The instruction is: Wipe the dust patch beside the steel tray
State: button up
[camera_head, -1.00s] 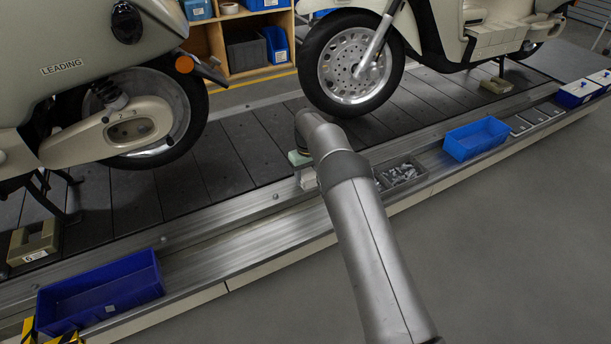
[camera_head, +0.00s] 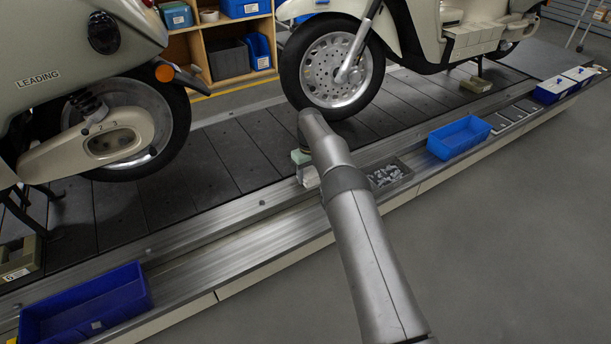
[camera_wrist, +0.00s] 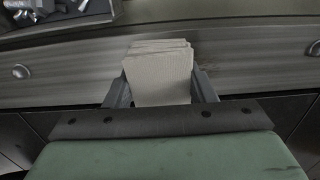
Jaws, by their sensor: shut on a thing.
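My gripper (camera_head: 308,172) is over the metal ledge along the conveyor, left of the steel tray (camera_head: 405,177) of bolts. In the wrist view, my gripper's fingers (camera_wrist: 160,85) are shut on a pale, layered pad like a folded cloth (camera_wrist: 162,70). The pad shows over the brushed metal strip; I cannot tell whether it touches. A corner of the steel tray (camera_wrist: 105,18) with bolts shows at the wrist view's upper left. My arm covers part of the ledge beside the tray in the head view. I cannot make out a dust patch in either view.
A light blue bin (camera_head: 458,138) stands right of the tray, and a dark blue bin (camera_head: 85,305) at the lower left. Two scooters, one left (camera_head: 90,130) and one right (camera_head: 335,70), stand on the dark slats behind. The ledge left of my gripper is mostly clear.

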aim_at(282, 192)
jog(key=shift+s+a+p, duration=0.25)
jog(key=shift+s+a, duration=0.55)
jog(key=shift+a, duration=0.45)
jog(key=shift+s+a+p, duration=0.3)
jog(key=shift+s+a, duration=0.45)
jog(key=shift+a, duration=0.45)
jog(key=shift+s+a+p, duration=0.25)
jog(key=shift+s+a, duration=0.55)
jog(key=shift+a, duration=0.45)
jog(key=shift+s+a+f, duration=0.15)
jog(key=shift+s+a, duration=0.35)
jog(key=shift+a, duration=0.25)
jog(key=shift+r+p, duration=1.7)
jog(key=shift+r, duration=1.4)
notch_tip(282, 192, up, 3)
jog(key=shift+p, duration=0.95)
jog(key=shift+w+d+f, duration=0.1)
